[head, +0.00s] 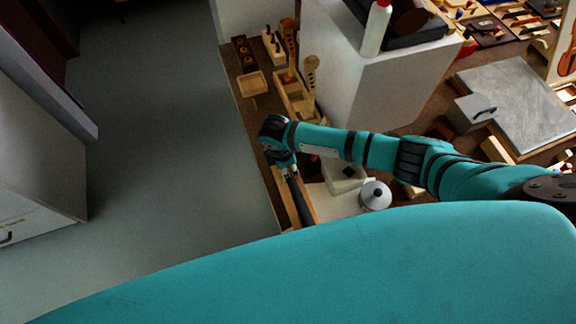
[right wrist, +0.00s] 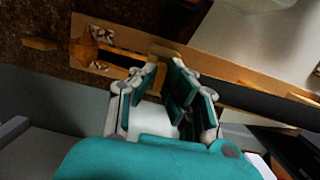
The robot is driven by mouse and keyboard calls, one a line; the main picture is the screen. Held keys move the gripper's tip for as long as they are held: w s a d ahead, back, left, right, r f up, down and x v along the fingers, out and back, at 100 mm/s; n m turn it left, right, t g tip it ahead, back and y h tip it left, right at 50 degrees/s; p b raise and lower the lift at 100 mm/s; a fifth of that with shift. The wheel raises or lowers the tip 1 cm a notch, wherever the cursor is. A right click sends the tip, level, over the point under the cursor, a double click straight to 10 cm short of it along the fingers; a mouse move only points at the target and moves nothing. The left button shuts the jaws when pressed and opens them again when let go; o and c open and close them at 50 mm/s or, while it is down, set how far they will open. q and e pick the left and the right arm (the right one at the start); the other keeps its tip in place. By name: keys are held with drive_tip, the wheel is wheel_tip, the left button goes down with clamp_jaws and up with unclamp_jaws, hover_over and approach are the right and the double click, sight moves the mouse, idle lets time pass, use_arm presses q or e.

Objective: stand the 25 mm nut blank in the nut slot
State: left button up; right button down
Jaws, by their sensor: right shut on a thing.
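A violin neck lies along the bench edge. Its black fingerboard (head: 299,202) shows below my right gripper (head: 289,173) in the head view. In the right wrist view the fingerboard (right wrist: 255,101) runs off to the right and the pale wooden pegbox end (right wrist: 92,45) lies to the left. My right gripper (right wrist: 163,72) has its fingertips close together over the neck where pegbox and fingerboard meet, around the nut slot. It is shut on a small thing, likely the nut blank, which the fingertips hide. I cannot tell whether it touches the slot. My left gripper is not in view.
A small tan wooden piece (right wrist: 40,44) lies on the brown bench past the pegbox. A wooden tray (head: 252,82) and a rack with scrolled necks (head: 310,80) stand farther up the bench. A round metal pot (head: 375,195) stands right of the neck. Open floor lies left.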

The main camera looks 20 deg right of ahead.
idle(0.8)
drive_tip(key=c, duration=1.3)
unclamp_jaws()
drive_tip(key=r, duration=0.4)
drive_tip(key=a+r, duration=0.1)
drive_tip(key=r, duration=0.7)
drive_tip(key=shift+s+a, duration=0.2)
drive_tip(key=shift+a, duration=0.2)
drive_tip(key=shift+a+f, duration=0.1)
drive_tip(key=shift+f, duration=0.05)
